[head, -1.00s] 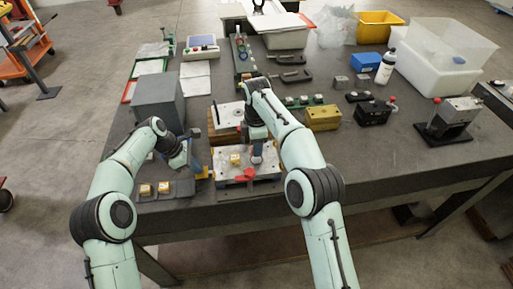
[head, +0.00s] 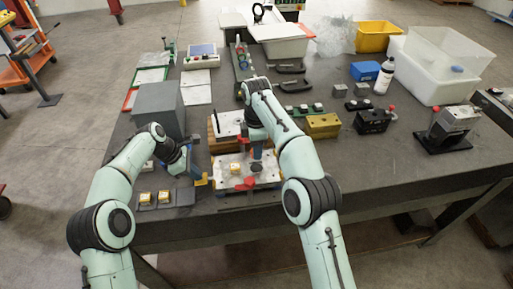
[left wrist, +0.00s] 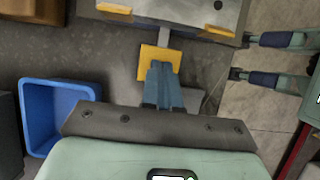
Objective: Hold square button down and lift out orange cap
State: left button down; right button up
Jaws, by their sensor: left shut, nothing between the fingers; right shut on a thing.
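The mould base (head: 270,178) is a metal block near the table's front edge. The square button (head: 203,181) is a yellow square pad on its left side; it also shows in the left wrist view (left wrist: 156,62). My left gripper (head: 194,172) is shut and empty, its fingertips (left wrist: 160,68) over the pad; whether the pad is pressed down is unclear. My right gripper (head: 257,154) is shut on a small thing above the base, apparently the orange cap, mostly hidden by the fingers. A dark round spot (head: 257,167) shows on the base below it.
A tray (head: 182,194) with yellow pieces lies front left. A grey block (head: 157,105) stands behind my left arm. A blue bin (left wrist: 62,112) shows in the left wrist view.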

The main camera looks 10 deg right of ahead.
pick_arm(q)
jog(key=shift+r, duration=0.75)
pick_arm(e)
jog(key=shift+w+r, duration=0.2)
jog(key=shift+r, duration=0.15)
pick_arm(q)
notch_tip(320, 180, up, 6)
pick_arm(e)
jog(key=shift+f, duration=0.1)
